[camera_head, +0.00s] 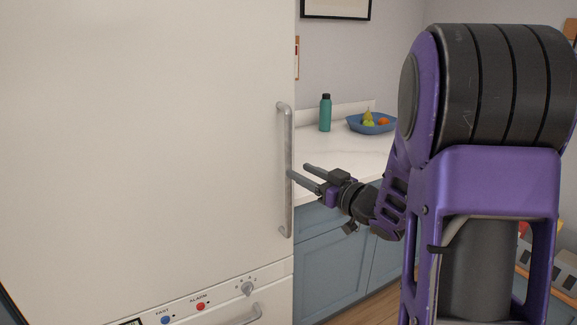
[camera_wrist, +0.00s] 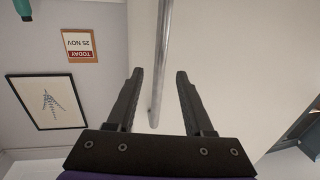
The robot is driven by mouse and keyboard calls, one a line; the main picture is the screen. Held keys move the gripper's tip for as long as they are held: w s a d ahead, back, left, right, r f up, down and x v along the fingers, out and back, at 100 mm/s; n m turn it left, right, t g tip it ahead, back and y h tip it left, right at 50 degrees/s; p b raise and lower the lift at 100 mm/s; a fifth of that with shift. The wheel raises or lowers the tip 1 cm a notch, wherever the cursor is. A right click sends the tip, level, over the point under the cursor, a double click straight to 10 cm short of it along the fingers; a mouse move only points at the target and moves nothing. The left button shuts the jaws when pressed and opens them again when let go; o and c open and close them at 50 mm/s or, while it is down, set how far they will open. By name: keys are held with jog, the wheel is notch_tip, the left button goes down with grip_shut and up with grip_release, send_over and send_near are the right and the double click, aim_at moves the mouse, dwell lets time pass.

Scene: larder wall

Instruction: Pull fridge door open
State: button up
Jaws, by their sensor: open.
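The white fridge door (camera_head: 150,130) fills the left of the head view, and it is shut as far as I can see. Its long vertical metal handle (camera_head: 288,170) runs along the door's right edge. My gripper (camera_head: 297,170) is at about the middle of the handle, coming from the right. In the wrist view my gripper (camera_wrist: 158,72) is open, with its two dark fingers apart. The handle (camera_wrist: 160,60) shows between the fingers there, closer to the left one. I cannot tell whether either finger touches it.
Right of the fridge is a white counter (camera_head: 335,155) over blue cabinets (camera_head: 335,250). A teal bottle (camera_head: 325,114) and a blue bowl of fruit (camera_head: 371,125) stand on it.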

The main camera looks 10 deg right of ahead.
aim_at(291, 166)
jog(key=x, duration=0.5)
jog(key=shift+w+a, duration=0.2)
jog(key=shift+w, duration=0.15)
grip_shut()
dwell(1.1)
